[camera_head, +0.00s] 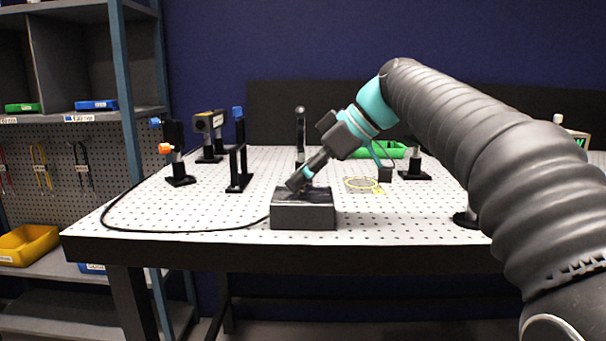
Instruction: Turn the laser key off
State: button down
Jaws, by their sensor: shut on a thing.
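A dark box-shaped laser controller (303,216) sits near the front edge of the white perforated optical table (200,212). A black cable runs from its left side. My gripper (297,183) reaches down from the upper right, tilted, with its fingertips at the top of the box. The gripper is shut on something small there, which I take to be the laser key. The key itself is hidden by the fingers, so its turn position cannot be seen.
Optical mounts (178,155) stand on the table's left, with a dark post (300,135) behind the box. A coiled yellow cable (362,185) and a green tray (390,150) lie to the right. A shelf with bins (28,244) stands at the far left.

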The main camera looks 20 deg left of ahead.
jog(key=shift+n+g, duration=0.8)
jog(key=shift+n, duration=0.3)
jog(key=c, duration=0.8)
grip_release()
jog(key=v, duration=0.7)
jog(key=shift+w+r, duration=0.1)
jog(key=shift+w, duration=0.05)
jog(key=shift+d+r, duration=0.1)
jog(key=shift+d, duration=0.05)
